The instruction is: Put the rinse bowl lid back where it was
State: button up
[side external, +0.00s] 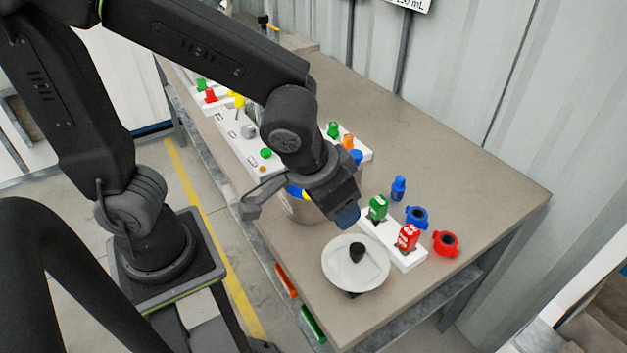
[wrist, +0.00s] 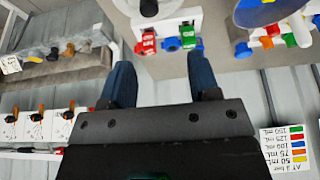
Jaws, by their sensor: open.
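The rinse bowl lid (side external: 356,274) is a white round disc with a black knob on top. It lies flat near the front end of the table, and a small dark piece shows under its near edge. Its knob (wrist: 148,8) shows at the top of the wrist view. The rinse bowl (side external: 301,211) is a tan pot with blue and yellow inside, uncovered and partly hidden behind my wrist. My gripper (side external: 346,216) is above the table between bowl and lid, apart from the lid. In the wrist view its two blue fingers (wrist: 161,65) are spread with nothing between them.
The table's right rear is clear.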

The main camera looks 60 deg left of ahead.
jog(key=s+a+r, duration=0.3)
jog(key=a, duration=0.2)
jog(key=s+a+r+t, duration=0.1)
jog(key=s+a+r, duration=0.2)
jog(key=a, duration=0.3)
jog(key=shift+a+r, duration=0.3)
jog(key=shift+r, duration=0.25)
